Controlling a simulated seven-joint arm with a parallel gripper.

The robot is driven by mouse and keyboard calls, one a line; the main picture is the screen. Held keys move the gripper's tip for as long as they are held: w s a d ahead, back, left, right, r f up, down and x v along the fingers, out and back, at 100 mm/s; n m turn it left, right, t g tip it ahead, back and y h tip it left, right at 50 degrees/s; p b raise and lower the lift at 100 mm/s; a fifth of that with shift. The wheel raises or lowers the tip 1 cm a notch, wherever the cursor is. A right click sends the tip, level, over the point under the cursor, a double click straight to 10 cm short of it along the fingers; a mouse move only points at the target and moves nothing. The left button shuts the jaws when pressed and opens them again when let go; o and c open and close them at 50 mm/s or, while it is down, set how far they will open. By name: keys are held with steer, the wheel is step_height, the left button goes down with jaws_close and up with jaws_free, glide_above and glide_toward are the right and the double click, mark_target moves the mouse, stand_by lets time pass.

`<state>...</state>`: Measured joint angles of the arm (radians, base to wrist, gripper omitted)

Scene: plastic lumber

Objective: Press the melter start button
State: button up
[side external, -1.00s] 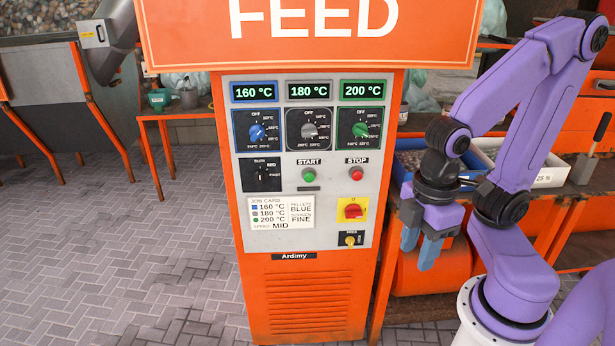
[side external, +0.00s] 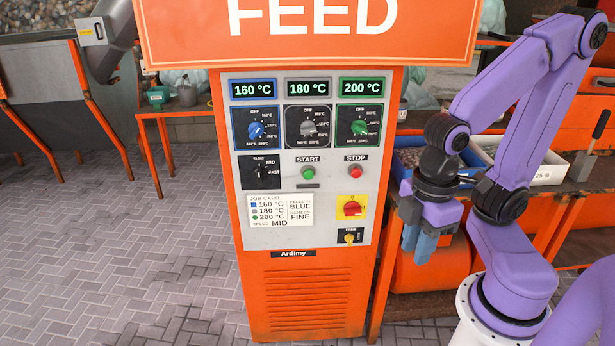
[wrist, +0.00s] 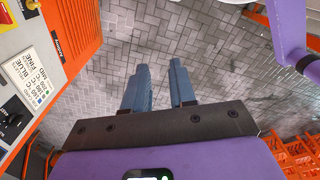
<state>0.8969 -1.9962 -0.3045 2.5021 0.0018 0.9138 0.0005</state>
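The green start button (side external: 308,172) is on the grey panel of the orange cabinet (side external: 305,285), under the START label. The red stop button (side external: 355,171) is to its right. My gripper (side external: 415,250) hangs to the right of the panel, lower than the start button and apart from it, with its blue fingers pointing down. In the wrist view my gripper (wrist: 159,66) has its fingers apart with bare floor showing between them. It holds nothing. The start button does not show in the wrist view.
Three dials with displays of 160, 180 and 200 °C sit above the buttons. A bench with bins (side external: 545,172) stands behind my arm. An orange FEED sign (side external: 310,30) overhangs the panel.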

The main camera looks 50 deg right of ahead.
jaws_close()
stand_by(1.5)
